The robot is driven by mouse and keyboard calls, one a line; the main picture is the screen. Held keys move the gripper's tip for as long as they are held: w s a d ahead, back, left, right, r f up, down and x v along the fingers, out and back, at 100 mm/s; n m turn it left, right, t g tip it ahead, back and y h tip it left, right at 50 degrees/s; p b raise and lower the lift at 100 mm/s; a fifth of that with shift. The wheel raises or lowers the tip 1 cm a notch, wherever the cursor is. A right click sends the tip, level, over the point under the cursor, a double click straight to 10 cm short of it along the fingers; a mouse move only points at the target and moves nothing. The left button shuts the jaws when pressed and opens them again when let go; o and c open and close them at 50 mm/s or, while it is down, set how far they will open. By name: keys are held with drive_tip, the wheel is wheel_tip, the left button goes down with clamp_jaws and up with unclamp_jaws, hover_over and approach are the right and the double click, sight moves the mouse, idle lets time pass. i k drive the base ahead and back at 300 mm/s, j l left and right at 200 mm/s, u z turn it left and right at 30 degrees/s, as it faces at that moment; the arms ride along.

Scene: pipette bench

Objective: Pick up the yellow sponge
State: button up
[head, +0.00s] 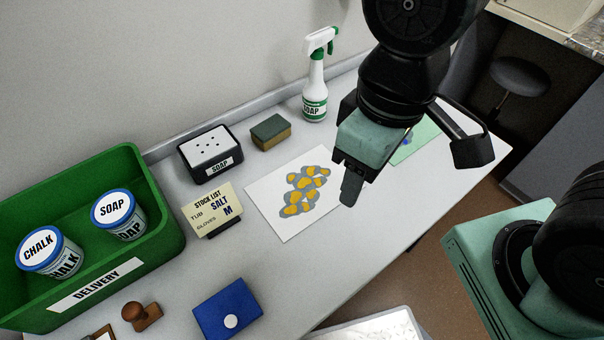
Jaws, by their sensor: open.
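The sponge (271,133) lies on the white bench near the wall, in the upper middle of the head view. Its sides are yellow and its top is a dark green scouring layer. My gripper (351,190) hangs above the bench to the right of and nearer than the sponge, over the right edge of a paper with yellow and grey blotches. It is open and apart from the sponge. Only one finger shows clearly, so what lies between the fingers is hidden.
A soap box (211,154) stands just left of the sponge, and a soap spray bottle (315,80) just right. A stock list card (211,211), the blotched paper (270,205), a blue case (228,306), a stamp (141,315) and a green delivery crate (160,215) occupy the bench.

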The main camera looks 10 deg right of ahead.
sight(267, 134)
drive_tip(key=k+j+u, duration=0.1)
drive_tip(key=u, duration=0.3)
drive_tip(key=j+u, duration=0.15)
drive_tip(key=u, duration=0.25)
drive_tip(key=j+u, duration=0.2)
drive_tip(key=u, duration=0.2)
drive_tip(key=k, duration=0.05)
